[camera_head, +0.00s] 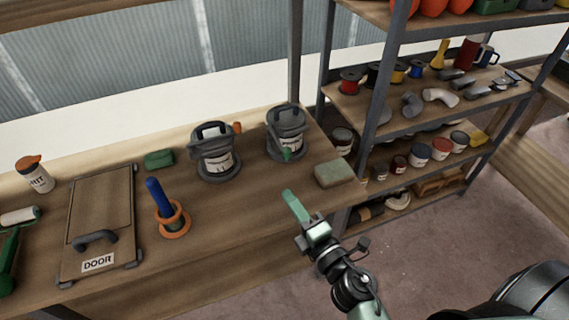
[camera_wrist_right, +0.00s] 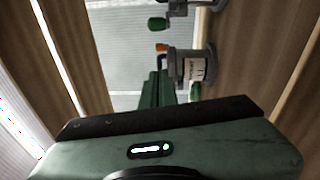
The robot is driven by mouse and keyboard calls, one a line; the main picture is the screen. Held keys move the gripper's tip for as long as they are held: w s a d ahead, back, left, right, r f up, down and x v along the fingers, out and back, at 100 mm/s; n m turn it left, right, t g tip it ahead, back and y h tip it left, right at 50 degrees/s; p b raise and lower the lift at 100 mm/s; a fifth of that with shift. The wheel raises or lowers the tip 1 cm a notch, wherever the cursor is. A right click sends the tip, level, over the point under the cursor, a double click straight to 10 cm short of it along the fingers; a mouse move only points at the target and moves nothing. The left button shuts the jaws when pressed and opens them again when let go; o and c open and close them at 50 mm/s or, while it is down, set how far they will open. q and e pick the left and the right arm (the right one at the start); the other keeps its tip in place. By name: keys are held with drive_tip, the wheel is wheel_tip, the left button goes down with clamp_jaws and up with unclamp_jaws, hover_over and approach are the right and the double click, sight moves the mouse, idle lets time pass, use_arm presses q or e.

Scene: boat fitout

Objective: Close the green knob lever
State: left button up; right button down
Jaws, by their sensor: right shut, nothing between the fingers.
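A small green knob (camera_head: 287,154) sits low on the front of the right grey canister (camera_head: 285,124), which stands upright near the bench's right end. My right gripper (camera_head: 291,196) is shut and empty, held apart from the knob, in front of and below it in the picture. In the right wrist view its green fingers (camera_wrist_right: 157,88) are together, and a labelled grey canister (camera_wrist_right: 192,67) shows beyond them with a green knob (camera_wrist_right: 195,91) beside it. I cannot tell the lever's exact angle. My left gripper is not in view.
A second grey canister (camera_head: 215,155) with an orange knob (camera_head: 237,127) stands to the left. A green-grey block (camera_head: 334,174) lies at the bench's right edge. An orange ring holder (camera_head: 172,222) with a blue handle and a door panel (camera_head: 98,210) are further left. Loaded shelves (camera_head: 430,105) stand right.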

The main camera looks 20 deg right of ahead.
drive_tip(key=w+d+p, duration=0.2)
drive_tip(key=w+p, duration=0.1)
drive_tip(key=w, duration=0.7)
drive_tip(key=shift+w+r, duration=0.35)
drive_tip(key=shift+d, duration=0.15)
